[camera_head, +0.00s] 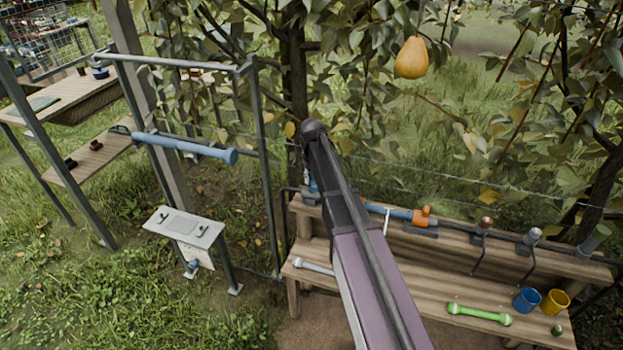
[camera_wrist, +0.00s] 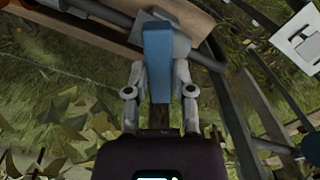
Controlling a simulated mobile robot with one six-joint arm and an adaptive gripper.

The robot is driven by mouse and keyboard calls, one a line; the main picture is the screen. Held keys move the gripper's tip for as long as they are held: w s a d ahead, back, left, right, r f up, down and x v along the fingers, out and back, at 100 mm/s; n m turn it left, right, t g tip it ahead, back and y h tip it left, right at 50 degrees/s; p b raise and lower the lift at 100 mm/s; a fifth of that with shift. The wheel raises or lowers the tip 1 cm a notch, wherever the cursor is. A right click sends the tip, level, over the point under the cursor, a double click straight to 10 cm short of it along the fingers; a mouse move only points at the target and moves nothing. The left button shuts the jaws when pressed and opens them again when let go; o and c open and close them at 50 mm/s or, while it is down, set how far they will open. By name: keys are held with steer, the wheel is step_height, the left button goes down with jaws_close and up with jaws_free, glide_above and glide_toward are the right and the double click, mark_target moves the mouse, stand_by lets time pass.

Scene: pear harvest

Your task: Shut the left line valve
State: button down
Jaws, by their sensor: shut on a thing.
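In the wrist view, a blue lever handle (camera_wrist: 158,60) stands between the two grey fingers of my gripper (camera_wrist: 160,80). The fingers are closed on it from both sides. In the head view my arm covers most of this spot; only a bit of blue (camera_head: 312,184) shows left of the arm, above the bench's left end. An orange valve (camera_head: 422,217) sits on the line farther right, apart from my gripper.
A wooden bench (camera_head: 400,283) holds a green tool (camera_head: 480,314), a blue cup (camera_head: 526,300) and a yellow cup (camera_head: 555,302). A pear (camera_head: 411,58) hangs above right. A metal frame with a blue bar (camera_head: 185,148) and a small stand (camera_head: 185,226) are left.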

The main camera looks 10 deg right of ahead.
steer(key=m, duration=0.6)
stand_by(0.4)
steer(key=shift+c, duration=2.4)
jaws_free()
steer(key=shift+n, duration=0.4)
